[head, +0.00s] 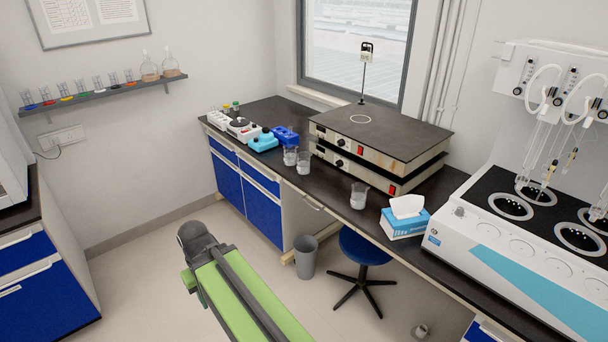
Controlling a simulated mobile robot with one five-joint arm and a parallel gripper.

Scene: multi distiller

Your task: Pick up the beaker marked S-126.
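Three clear glass beakers stand upright on the dark bench along the window wall. Two beakers stand close together in front of the stacked hotplates, a left one (290,157) and a right one (304,164). A third beaker (359,197) stands alone farther right, near the bench's front edge. The markings on all three are too small to read, so I cannot tell which is S-126. My green arm reaches up from the bottom of the view, over the floor and apart from the bench. My gripper does not show.
A tissue box (404,222) sits right of the lone beaker, then a white distiller (520,225). Stacked hotplates (375,150) stand behind the beakers. Small blue devices (263,141) are at left. A blue stool (363,248) and grey bin (305,257) stand before the bench (330,200).

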